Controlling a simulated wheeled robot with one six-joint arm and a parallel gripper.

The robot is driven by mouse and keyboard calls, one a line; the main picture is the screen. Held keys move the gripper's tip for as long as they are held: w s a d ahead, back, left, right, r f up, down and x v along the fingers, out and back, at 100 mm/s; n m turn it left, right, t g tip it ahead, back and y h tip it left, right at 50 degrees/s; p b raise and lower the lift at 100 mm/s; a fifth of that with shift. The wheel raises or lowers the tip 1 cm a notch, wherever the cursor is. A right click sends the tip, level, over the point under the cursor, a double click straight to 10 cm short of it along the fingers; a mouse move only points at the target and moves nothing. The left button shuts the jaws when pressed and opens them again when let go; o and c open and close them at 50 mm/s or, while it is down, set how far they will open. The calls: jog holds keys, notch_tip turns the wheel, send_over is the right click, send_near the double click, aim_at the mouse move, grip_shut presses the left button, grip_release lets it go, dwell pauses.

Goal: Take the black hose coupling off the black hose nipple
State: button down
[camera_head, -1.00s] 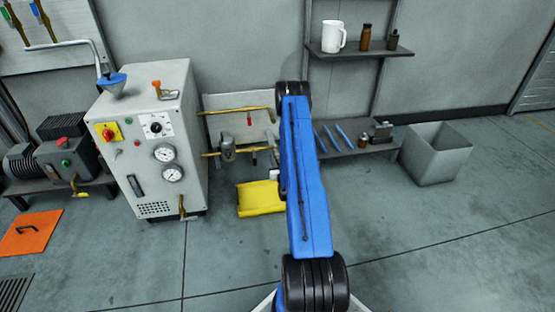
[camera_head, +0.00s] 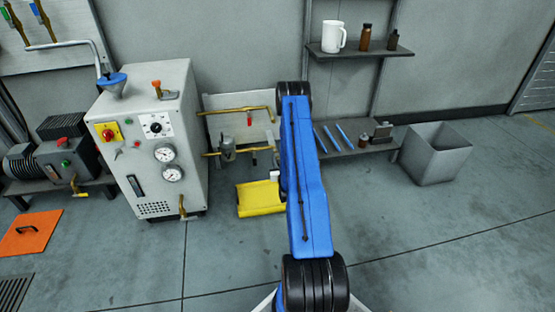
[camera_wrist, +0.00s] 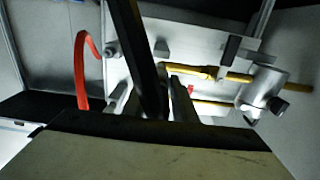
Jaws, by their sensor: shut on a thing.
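My gripper (camera_wrist: 164,108) shows in the wrist view, pointing at a grey panel (camera_wrist: 165,35). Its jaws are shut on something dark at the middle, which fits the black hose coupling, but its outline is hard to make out. The black hose nipple is not clearly visible, so I cannot tell whether the coupling still sits on it. In the head view my blue arm covers the gripper, the coupling and the nipple.
Brass pipes (camera_wrist: 235,77) with a metal filter body (camera_wrist: 262,92) run close to my gripper. A red hose (camera_wrist: 82,75) arches on the other side. A grey cabinet (camera_head: 150,140) stands left of my arm, a yellow object (camera_head: 258,199) below the panel, a grey bin (camera_head: 436,160) right.

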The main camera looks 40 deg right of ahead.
jog(key=shift+v, duration=2.6)
jog(key=shift+w, duration=0.1)
